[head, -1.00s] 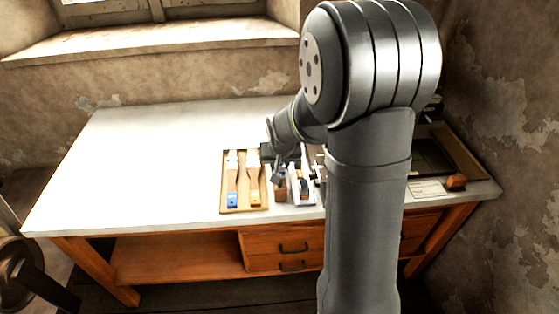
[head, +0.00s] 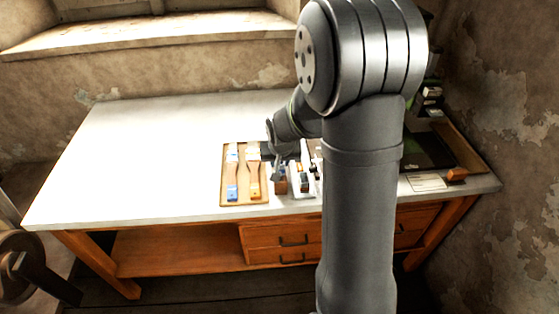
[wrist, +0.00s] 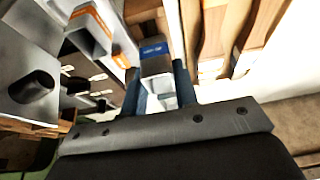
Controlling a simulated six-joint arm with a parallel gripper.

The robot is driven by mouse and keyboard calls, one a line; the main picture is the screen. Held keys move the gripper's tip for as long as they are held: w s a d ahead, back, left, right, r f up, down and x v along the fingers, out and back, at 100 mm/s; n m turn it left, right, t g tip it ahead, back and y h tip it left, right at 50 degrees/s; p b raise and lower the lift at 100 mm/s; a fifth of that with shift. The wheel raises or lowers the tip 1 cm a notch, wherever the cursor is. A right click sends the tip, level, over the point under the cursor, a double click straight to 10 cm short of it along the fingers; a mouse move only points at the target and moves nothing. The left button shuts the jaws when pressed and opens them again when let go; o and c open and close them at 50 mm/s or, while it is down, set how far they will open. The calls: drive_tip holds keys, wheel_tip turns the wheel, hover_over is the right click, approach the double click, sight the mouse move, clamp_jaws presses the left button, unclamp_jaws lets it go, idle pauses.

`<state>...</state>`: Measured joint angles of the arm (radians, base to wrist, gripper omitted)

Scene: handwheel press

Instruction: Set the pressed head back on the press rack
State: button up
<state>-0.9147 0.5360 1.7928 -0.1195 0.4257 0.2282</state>
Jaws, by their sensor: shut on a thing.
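My gripper (wrist: 160,88) is shut on a pale, grey-topped piece (wrist: 157,66), which I take to be the pressed head. A blue band with white marks (wrist: 154,50) shows just beyond it; I cannot tell whether band and piece are one. In the head view my gripper (head: 279,166) is above the front of the table, just right of the wooden tray. Beside it is a pale narrow holder (head: 305,190) with small coloured pieces; an orange-banded grey channel (wrist: 88,32) shows in the wrist view. I cannot tell which of these is the press rack. My arm hides part of this area.
A dark flat tray (head: 425,150), a white card (head: 427,183) and an orange block (head: 456,174) are at the right. The table's left side (head: 130,160) is clear.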

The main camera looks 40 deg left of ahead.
drive_tip(key=o, duration=1.1)
drive_tip(key=shift+r, duration=0.1)
drive_tip(key=v, duration=1.7)
drive_tip(key=shift+r, duration=0.15)
drive_tip(key=x, duration=1.7)
drive_tip(key=shift+f, duration=0.25)
